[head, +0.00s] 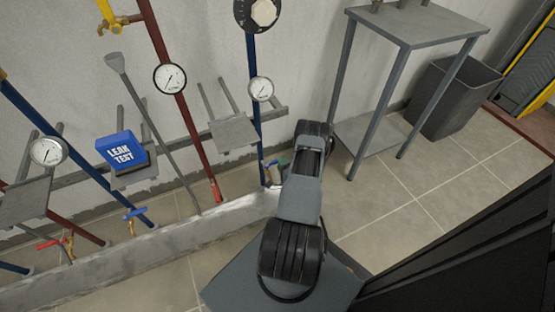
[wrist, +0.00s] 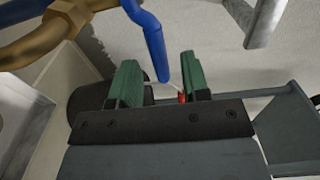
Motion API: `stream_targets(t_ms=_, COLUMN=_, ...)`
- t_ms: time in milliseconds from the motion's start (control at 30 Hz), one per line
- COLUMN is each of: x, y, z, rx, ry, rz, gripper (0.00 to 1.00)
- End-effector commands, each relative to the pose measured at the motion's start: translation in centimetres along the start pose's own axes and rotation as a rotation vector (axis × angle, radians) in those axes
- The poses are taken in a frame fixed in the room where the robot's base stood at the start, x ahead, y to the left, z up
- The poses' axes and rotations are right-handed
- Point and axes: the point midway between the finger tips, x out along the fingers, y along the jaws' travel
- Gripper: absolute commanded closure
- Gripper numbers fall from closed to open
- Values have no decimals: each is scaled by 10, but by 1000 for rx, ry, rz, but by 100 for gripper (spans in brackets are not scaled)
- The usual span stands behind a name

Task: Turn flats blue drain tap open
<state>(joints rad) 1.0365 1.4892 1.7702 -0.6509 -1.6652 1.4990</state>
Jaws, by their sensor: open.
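A blue lever handle (wrist: 150,38) on a brass tap body (wrist: 42,38) fills the top left of the wrist view. The lever hangs down, and its tip appears between my two green fingertips. My gripper (wrist: 162,84) is open, with one finger on each side of the tip in the picture. I see no finger pressing on it. In the head view my gripper (head: 277,166) is at the foot of the right blue pipe (head: 254,110), and my arm hides most of the tap there. Another blue-handled tap (head: 135,213) stands at the left blue pipe.
A low concrete kerb (head: 165,243) runs below the pipes. A red-handled tap (head: 55,243) is at the far left. A blue leak test box (head: 120,148) sits on a wall bracket. A grey table (head: 415,25) and bin (head: 452,95) stand right, with clear floor in front.

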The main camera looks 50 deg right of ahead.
Motion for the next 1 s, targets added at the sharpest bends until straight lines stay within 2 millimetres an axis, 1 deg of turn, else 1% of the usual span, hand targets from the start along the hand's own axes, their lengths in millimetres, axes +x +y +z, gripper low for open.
stream_targets(t_ms=33, x=9, y=2, z=1, rx=-2, ry=-3, rz=-2, gripper=57)
stream_targets(t_ms=100, x=18, y=2, z=1, rx=-1, ry=-3, rz=-2, gripper=57)
stream_targets(t_ms=300, x=38, y=1, z=2, rx=0, ry=-3, rz=0, gripper=57)
stream_targets(t_ms=500, x=44, y=0, z=2, rx=0, ry=-3, rz=0, gripper=57)
stream_targets(t_ms=733, x=45, y=0, z=2, rx=1, ry=-3, rz=0, gripper=57)
stream_targets(t_ms=767, x=45, y=0, z=2, rx=0, ry=-3, rz=0, gripper=58)
stream_targets(t_ms=1000, x=44, y=0, z=2, rx=0, ry=-4, rz=1, gripper=81)
